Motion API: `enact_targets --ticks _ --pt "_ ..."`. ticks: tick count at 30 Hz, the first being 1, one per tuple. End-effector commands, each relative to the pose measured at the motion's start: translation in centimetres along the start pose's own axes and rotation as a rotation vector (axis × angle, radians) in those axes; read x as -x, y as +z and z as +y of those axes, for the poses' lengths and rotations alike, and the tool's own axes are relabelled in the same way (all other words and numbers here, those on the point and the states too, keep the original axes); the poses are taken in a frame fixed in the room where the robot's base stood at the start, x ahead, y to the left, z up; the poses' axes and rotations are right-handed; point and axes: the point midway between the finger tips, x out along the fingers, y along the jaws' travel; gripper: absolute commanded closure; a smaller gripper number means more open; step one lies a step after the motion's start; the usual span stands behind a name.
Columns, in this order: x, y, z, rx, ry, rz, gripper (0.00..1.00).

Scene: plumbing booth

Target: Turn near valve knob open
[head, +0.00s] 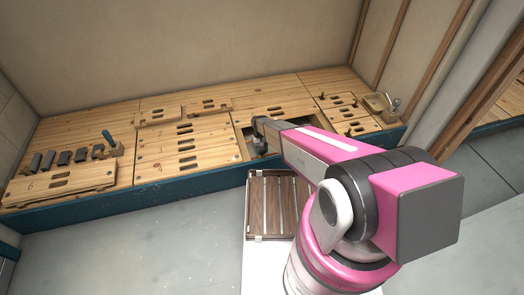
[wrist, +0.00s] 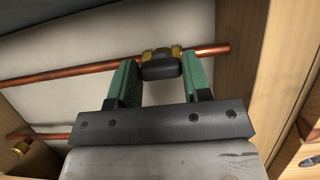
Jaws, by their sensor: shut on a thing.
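In the wrist view a dark, rounded valve knob (wrist: 161,71) sits on a brass valve body (wrist: 160,54) on a copper pipe (wrist: 80,71). My gripper (wrist: 162,78) has its green fingers on both sides of the knob and is shut on it. The knob lies roughly along the pipe in this view. In the head view my gripper (head: 257,146) reaches down into an opening in the wooden bench, and my arm hides part of it. The knob cannot be made out there.
A second copper pipe (wrist: 52,136) with a brass fitting (wrist: 22,146) runs at lower left in the wrist view. Wooden walls (wrist: 247,62) flank the opening. In the head view a slatted crate (head: 271,205) stands before the bench, and tools (head: 75,157) lie at left.

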Motion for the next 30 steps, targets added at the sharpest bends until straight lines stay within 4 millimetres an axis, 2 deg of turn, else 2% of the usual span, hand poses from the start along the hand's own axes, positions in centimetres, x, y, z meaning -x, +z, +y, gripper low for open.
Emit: enact_targets --ticks 14,15,17,26,30 --pt "0.1 -0.1 0.0 0.014 0.006 0.002 0.79" --pt "0.1 -0.1 0.0 0.014 0.006 0.002 0.49" --pt "0.0 -0.1 0.0 0.014 0.006 0.002 0.3" --pt "0.1 0.0 0.0 0.012 0.005 0.001 0.3" --pt "1.1 0.0 0.0 0.012 0.005 0.001 0.3"
